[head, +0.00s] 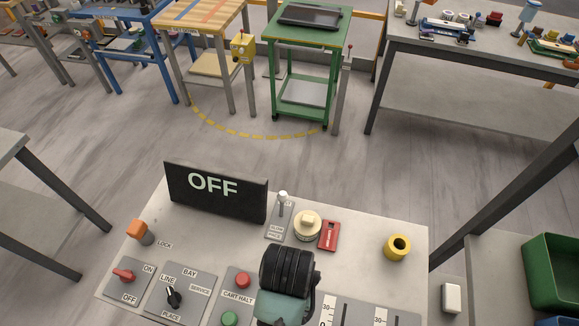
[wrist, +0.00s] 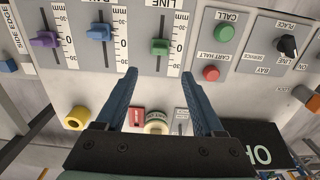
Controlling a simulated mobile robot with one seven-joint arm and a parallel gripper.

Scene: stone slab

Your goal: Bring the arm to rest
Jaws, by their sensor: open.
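My gripper (wrist: 160,75) shows in the wrist view as two blue fingers spread wide apart, with nothing between them. It hangs over the control slab (head: 360,215), pointing down at the face of the slab. The fingertips appear near the green slider (wrist: 160,47) and below the blue slider (wrist: 99,32); I cannot tell how high above them. In the head view my dark wrist and arm cover the lower middle of the slab, and the fingers are hidden.
The slab carries a black OFF display (head: 216,191), a cream knob (head: 307,224), a red block (head: 328,235), a yellow ring (head: 397,248), an orange lock (head: 140,231), a LINE selector (head: 173,297) and red (head: 242,280) and green (head: 230,319) buttons. A green bin (head: 552,270) stands right. Open floor lies beyond.

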